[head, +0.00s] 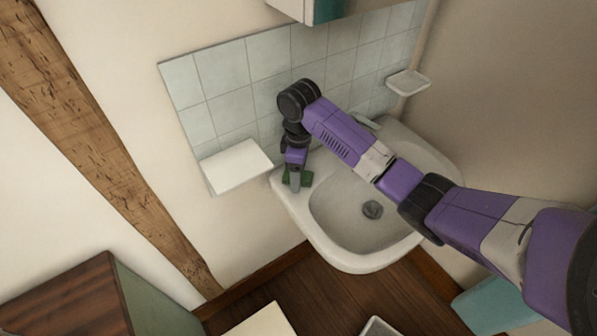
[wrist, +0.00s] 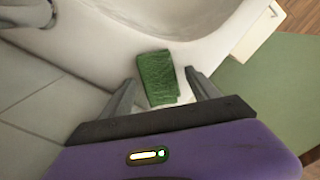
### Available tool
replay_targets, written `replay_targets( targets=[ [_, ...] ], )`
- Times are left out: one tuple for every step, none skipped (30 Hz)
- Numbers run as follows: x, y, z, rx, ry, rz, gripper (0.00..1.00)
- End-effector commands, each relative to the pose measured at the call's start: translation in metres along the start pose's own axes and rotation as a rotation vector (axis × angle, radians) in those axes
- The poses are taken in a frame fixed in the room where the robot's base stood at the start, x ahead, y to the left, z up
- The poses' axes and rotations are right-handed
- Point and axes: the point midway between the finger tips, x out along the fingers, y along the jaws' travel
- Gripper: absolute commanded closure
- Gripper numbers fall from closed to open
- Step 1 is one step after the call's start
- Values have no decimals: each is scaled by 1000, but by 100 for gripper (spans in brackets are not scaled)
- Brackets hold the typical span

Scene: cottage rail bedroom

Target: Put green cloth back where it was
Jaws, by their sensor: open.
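The green cloth (wrist: 158,78) is a small folded piece lying on the white rim of the sink (wrist: 90,45). In the wrist view it sits between the two open fingers of my gripper (wrist: 158,90), with a gap to the finger on each side. In the head view, my gripper (head: 294,184) points down over the left end of the sink (head: 330,252). Only part of the green cloth (head: 305,177) shows there, beside and behind the fingers.
A white shelf (head: 236,166) is on the wall left of the sink, close to my gripper. A soap dish (head: 408,82) hangs on the right. A tap shows in the wrist view (wrist: 32,12). A wooden-topped cabinet (head: 70,295) stands lower left.

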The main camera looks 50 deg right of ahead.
Motion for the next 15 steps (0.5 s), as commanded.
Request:
replay_targets(
  targets=[
    [-4,0,0,0,2,2,30],
    [-6,1,-1,-1,2,2,30],
    [-11,1,-1,-1,2,2,30],
    [-15,1,-1,0,2,2,30],
    [-20,1,-1,-1,3,2,30],
    [-28,1,-1,-1,3,3,30],
    [-34,1,-1,-1,3,3,30],
    [-40,1,-1,-1,4,3,30],
    [-49,1,-2,-2,3,4,30],
    [-55,1,-1,-1,3,3,30],
    [-61,1,-1,-1,3,4,30],
    [-74,2,0,-1,2,5,30],
    [-81,2,0,-1,2,5,30],
    [-86,2,0,0,1,5,30],
    [-93,1,0,-1,0,3,30]
  ],
)
